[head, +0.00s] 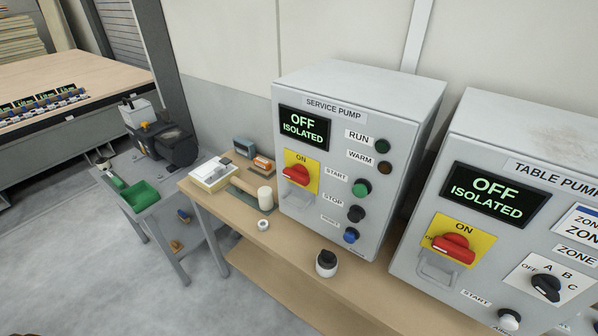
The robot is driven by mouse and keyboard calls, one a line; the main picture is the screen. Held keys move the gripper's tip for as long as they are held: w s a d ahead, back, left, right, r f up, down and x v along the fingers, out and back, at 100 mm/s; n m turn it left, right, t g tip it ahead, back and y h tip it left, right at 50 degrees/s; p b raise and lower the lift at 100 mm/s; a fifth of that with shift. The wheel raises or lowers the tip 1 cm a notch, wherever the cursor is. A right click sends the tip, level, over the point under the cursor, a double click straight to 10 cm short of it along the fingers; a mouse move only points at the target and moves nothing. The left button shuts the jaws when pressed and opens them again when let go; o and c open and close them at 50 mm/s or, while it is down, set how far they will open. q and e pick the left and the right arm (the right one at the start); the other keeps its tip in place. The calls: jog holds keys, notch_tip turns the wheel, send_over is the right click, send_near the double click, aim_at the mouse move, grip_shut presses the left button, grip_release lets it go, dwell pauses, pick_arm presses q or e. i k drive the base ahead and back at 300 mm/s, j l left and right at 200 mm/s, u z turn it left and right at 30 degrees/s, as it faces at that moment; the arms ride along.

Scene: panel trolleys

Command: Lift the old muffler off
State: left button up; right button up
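Neither of my grippers shows in the head view. I cannot pick out the old muffler with certainty. A dark pump unit (172,147) with a grey box on its left side and a small orange-yellow part on top stands on a grey metal bench (165,208) at the left. A pale cream cylinder (265,197) stands upright on the wooden table (215,205), and a small white ring-shaped piece (263,225) lies in front of it.
The service pump panel (335,170) and table pump panel (500,215) both read "OFF ISOLATED". A green bin (140,195) sits on the metal bench. A white tray (212,174) and a black-topped white pot (326,263) are on the wooden table. Floor at lower left is clear.

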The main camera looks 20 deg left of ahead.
aim_at(164, 113)
jog(key=u, duration=1.5)
jog(key=i+j+u, duration=0.55)
jog(key=i+j, duration=0.2)
jog(key=i+j+u, duration=0.2)
jog(key=i+j, duration=0.15)
jog(key=i, duration=0.4)
jog(key=i+j+u, duration=0.15)
jog(key=i, duration=0.65)
jog(key=i+j+u, duration=0.2)
jog(key=i, duration=0.6)
jog(key=i+z, duration=0.2)
jog(key=i, duration=0.55)
jog(key=i+z, duration=0.15)
jog(key=i, duration=0.55)
jog(key=i+j+z, duration=0.2)
jog(key=i, duration=0.55)
jog(key=i+l+z, duration=0.1)
jog(key=i+z, duration=0.15)
jog(key=z, duration=0.2)
jog(key=i+z, duration=0.25)
jog(key=z, duration=0.25)
jog(key=i+j+z, duration=0.1)
jog(key=i+z, duration=0.15)
jog(key=z, duration=0.2)
jog(key=i+j+z, duration=0.2)
jog(key=z, duration=0.25)
